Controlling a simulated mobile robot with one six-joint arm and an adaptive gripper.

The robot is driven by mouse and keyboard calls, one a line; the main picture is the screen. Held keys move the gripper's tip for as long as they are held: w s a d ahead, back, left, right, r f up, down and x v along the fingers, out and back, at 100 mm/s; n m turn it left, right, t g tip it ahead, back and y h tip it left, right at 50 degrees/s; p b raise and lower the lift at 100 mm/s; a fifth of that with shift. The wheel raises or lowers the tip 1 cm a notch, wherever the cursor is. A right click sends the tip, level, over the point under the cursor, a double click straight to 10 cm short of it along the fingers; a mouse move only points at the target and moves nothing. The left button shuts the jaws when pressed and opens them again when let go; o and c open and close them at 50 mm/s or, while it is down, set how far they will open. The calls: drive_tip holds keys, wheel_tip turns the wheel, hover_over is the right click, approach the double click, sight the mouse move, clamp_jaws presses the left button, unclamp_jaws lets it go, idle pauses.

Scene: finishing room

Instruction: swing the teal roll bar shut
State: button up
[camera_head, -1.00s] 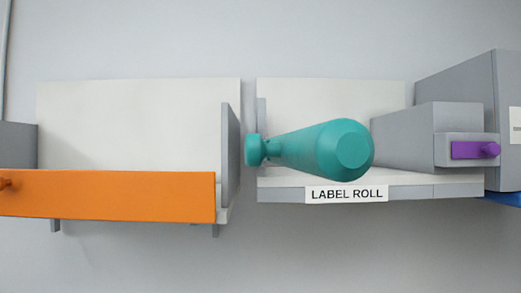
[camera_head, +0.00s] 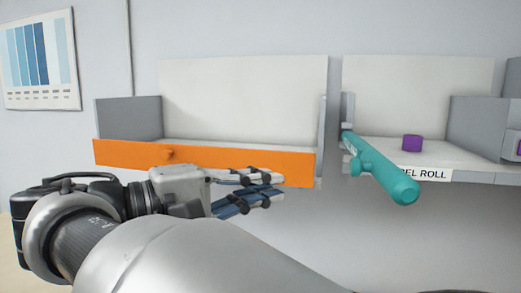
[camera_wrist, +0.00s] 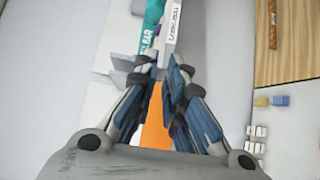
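The teal roll bar (camera_head: 385,172) is open in the head view. It sticks out from its hinge on the grey post (camera_head: 347,120), across the front of the label roll shelf, its free end toward me. In the wrist view part of the teal bar (camera_wrist: 152,28) shows beyond my fingers, with lettering on it. My gripper (camera_head: 282,191) is in front of the orange panel, left of the bar and apart from it, its fingers pointing right. In the wrist view its fingers (camera_wrist: 158,75) are spread with a gap between them and hold nothing.
The orange panel (camera_head: 235,162) fronts the left shelf, close behind my gripper. The LABEL ROLL sign (camera_head: 430,174) is on that shelf's front edge. A grey box (camera_head: 475,125) stands at right.

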drive_tip(key=shift+s+a+r, duration=0.25)
drive_tip(key=shift+a+r, duration=0.4)
drive_tip(key=shift+a, duration=0.05)
drive_tip(key=shift+c, duration=0.6)
drive_tip(key=shift+w+d+r+h, duration=0.1)
drive_tip(key=shift+w+d+h, duration=0.1)
drive_tip(key=shift+h, duration=0.1)
clamp_jaws()
drive_tip(key=s+d+x, duration=0.1)
drive_tip(key=s+x, duration=0.1)
drive_tip(key=x, duration=1.1)
drive_tip(key=shift+s+d, duration=0.1)
drive_tip(key=shift+s, duration=0.05)
